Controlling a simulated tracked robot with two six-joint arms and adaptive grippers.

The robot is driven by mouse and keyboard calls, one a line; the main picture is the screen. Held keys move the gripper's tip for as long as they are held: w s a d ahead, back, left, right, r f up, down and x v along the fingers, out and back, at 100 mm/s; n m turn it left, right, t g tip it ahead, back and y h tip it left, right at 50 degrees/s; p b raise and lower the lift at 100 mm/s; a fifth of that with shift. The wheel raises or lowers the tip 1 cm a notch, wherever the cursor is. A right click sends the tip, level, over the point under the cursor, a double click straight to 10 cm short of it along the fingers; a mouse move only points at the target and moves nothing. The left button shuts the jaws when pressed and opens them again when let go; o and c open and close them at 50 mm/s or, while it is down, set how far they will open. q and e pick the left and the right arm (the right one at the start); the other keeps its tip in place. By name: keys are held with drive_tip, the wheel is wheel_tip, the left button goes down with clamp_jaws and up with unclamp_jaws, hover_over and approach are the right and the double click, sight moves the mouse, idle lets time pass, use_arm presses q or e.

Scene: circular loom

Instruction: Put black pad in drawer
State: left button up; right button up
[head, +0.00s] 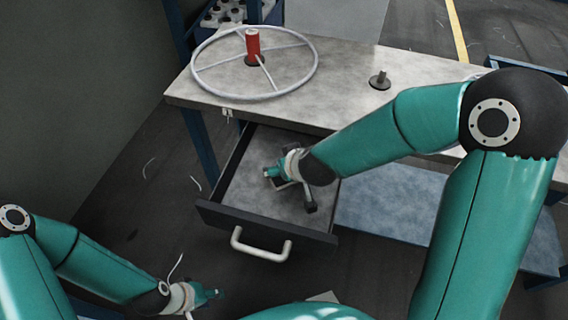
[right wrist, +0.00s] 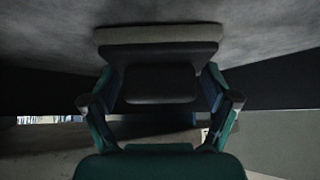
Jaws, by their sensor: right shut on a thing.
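The black pad (right wrist: 160,82) shows in the right wrist view as a dark block with a pale grey strip along its far edge. My right gripper (right wrist: 160,95) is shut on it, one finger at each side. In the head view the right gripper (head: 276,176) is inside the open drawer (head: 218,214), low over its grey floor; the pad is mostly hidden there by the wrist. I cannot tell whether the pad touches the drawer floor. My left gripper (head: 207,296) is at the lower left, away from the drawer; its fingers are too small to judge.
The drawer is pulled out under the grey worktable (head: 340,75), its pale handle (head: 261,247) facing me. On the table are a large wheel-like ring (head: 293,91) with a red spool (head: 253,44) and a small dark knob piece (head: 380,80). A blue lower shelf (head: 385,210) lies right of the drawer.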

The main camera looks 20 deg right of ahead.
drive_tip(key=o, duration=1.5)
drive_tip(key=shift+f, duration=0.1)
drive_tip(key=shift+o, duration=0.2)
drive_tip(key=a+v, duration=0.1)
drive_tip(key=v, duration=1)
drive_tip(key=shift+s+d+r, duration=0.25)
drive_tip(key=shift+d+r, duration=0.1)
drive_tip(key=shift+d, duration=0.15)
